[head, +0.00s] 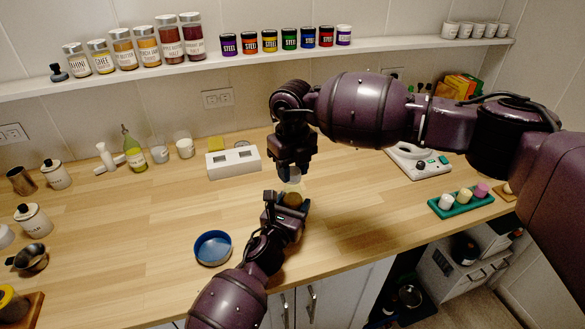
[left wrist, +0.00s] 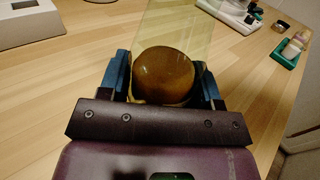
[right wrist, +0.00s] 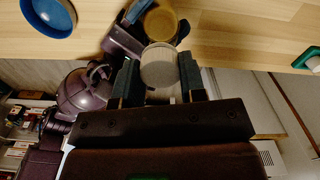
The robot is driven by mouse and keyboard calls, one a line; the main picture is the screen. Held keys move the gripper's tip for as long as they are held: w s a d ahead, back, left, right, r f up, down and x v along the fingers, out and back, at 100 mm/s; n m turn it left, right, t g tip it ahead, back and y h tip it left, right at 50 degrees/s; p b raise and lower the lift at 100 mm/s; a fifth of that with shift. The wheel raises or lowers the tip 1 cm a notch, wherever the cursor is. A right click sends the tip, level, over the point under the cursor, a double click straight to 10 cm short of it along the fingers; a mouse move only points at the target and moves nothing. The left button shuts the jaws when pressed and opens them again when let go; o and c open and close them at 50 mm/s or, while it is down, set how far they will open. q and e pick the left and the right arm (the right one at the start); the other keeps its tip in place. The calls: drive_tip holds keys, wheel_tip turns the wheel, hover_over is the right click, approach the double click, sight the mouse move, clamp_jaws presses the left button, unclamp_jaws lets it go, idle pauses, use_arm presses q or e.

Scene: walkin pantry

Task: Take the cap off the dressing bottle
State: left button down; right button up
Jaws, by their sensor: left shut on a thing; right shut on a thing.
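The dressing bottle (head: 293,187) is a clear, pale yellowish container with brown-amber dressing low in it. My left gripper (head: 287,203) is shut on its lower part. In the left wrist view the amber part (left wrist: 165,75) sits between the fingers and the clear wall rises beyond. My right gripper (head: 293,170) is above, pointing down. In the right wrist view it is shut on a pale, ribbed round cap (right wrist: 160,65), with the amber part beyond it. The cap is mostly hidden in the head view. I cannot tell whether cap and bottle touch.
A blue round dish (head: 213,248) stands left of my left gripper. A green tray (head: 461,201) with small jars and a white appliance (head: 419,163) are at right. The counter's middle left is clear.

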drive_tip(key=n, duration=2.1)
drive_tip(key=shift+n, duration=0.4)
drive_tip(key=n, duration=0.6)
drive_tip(key=shift+r+n, duration=0.1)
drive_tip(key=shift+n, duration=0.3)
drive_tip(key=shift+r, duration=0.2)
drive_tip(key=shift+r, duration=0.35)
drive_tip(key=shift+r, duration=0.55)
